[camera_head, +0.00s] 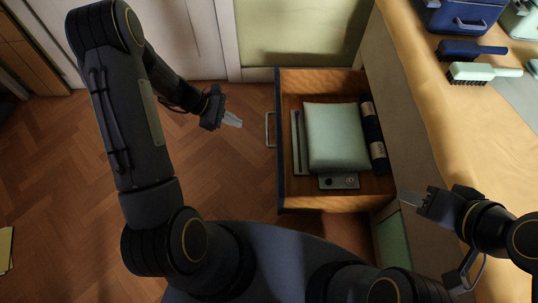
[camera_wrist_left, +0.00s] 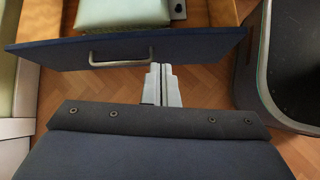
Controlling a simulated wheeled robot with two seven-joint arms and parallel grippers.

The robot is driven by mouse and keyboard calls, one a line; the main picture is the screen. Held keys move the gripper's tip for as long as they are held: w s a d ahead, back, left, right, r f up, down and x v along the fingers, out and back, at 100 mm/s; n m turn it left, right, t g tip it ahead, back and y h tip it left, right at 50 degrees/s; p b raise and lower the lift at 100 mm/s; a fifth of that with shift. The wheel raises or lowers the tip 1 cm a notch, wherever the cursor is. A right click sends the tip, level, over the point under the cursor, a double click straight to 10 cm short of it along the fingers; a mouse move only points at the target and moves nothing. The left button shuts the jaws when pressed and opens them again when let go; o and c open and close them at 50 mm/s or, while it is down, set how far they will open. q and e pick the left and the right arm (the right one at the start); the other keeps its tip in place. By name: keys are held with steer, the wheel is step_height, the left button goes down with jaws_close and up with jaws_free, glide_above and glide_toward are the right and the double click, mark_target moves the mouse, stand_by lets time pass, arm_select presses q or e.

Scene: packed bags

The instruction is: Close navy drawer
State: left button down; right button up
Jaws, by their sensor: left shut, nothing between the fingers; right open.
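The navy drawer (camera_head: 278,180) is pulled out of the wooden cabinet in the head view, its dark blue front facing left. A silver handle (camera_head: 270,129) is on that front. The front also shows in the left wrist view (camera_wrist_left: 205,48), with the handle (camera_wrist_left: 120,62) left of the fingers. My left gripper (camera_head: 236,120) is shut and empty, in front of the drawer and a little left of the handle, apart from it in the head view. My right gripper (camera_head: 406,198) is open and empty, near the counter's edge to the right of the drawer.
The drawer holds a pale green cushion-like item (camera_head: 337,137), a dark roll (camera_head: 373,137) and a flat grey item (camera_head: 339,181). The counter (camera_head: 425,95) on the right carries two brushes (camera_head: 470,50) and a blue box (camera_head: 462,15). The parquet floor left of the drawer is clear.

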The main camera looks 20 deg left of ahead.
arm_select(q)
step_height(320, 180, down, 8)
steer(key=n+b, duration=0.1)
steer(key=n, duration=0.1)
steer(key=w+d+f+b, duration=0.3)
steer(key=d+f+b, duration=0.2)
steer(key=d, duration=0.5)
steer(key=shift+d+f, duration=0.15)
steer(key=shift+f, duration=0.6)
arm_select(e)
step_height(320, 180, down, 8)
steer(key=shift+r, duration=0.2)
arm_select(q)
steer(key=shift+w, duration=0.1)
